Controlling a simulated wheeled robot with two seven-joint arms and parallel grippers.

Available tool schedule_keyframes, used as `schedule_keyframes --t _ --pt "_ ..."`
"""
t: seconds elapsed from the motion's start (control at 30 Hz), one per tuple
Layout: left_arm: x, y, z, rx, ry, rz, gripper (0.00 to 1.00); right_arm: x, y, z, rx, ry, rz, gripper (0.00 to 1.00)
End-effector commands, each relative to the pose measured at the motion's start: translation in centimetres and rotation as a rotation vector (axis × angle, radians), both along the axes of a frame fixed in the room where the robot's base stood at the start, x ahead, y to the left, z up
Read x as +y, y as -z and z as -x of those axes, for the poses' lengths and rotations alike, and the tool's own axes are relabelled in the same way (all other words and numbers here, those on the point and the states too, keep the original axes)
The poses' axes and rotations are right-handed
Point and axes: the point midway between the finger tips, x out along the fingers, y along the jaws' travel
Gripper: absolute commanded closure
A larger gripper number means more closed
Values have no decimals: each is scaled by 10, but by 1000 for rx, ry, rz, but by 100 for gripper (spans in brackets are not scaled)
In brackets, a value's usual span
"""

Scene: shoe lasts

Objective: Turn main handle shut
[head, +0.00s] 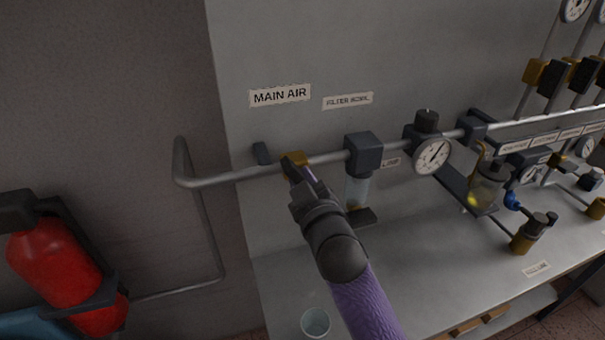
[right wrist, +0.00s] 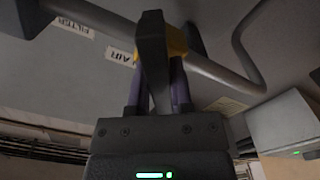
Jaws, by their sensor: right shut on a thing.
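The main valve (head: 294,159) is a brass-coloured body on the grey pipe, below the "MAIN AIR" label (head: 280,95). Its brass part also shows in the right wrist view (right wrist: 177,42). The dark main handle (right wrist: 152,48) stands out from the pipe toward my right gripper. My right gripper (head: 306,180) reaches up to the valve from below. In the right wrist view its two purple fingers (right wrist: 155,88) are on either side of the handle, shut on it. The fingers partly hide the handle in the head view. My left gripper is in neither view.
Right of the valve on the same pipe are a filter bowl (head: 357,185), a round gauge (head: 432,154) and a lubricator (head: 487,188). A clear cup (head: 315,322) stands near the front left of the bench. A red extinguisher (head: 65,265) hangs at the left.

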Motion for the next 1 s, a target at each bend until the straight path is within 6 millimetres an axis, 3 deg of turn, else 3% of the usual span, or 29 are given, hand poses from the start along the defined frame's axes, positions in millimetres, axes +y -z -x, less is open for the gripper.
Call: schedule_keyframes --t 0.5,1.0 --pt "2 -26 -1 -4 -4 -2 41 0 0 0 140 1 -413 100" --pt "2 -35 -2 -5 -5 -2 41 0 2 0 197 1 -587 100"
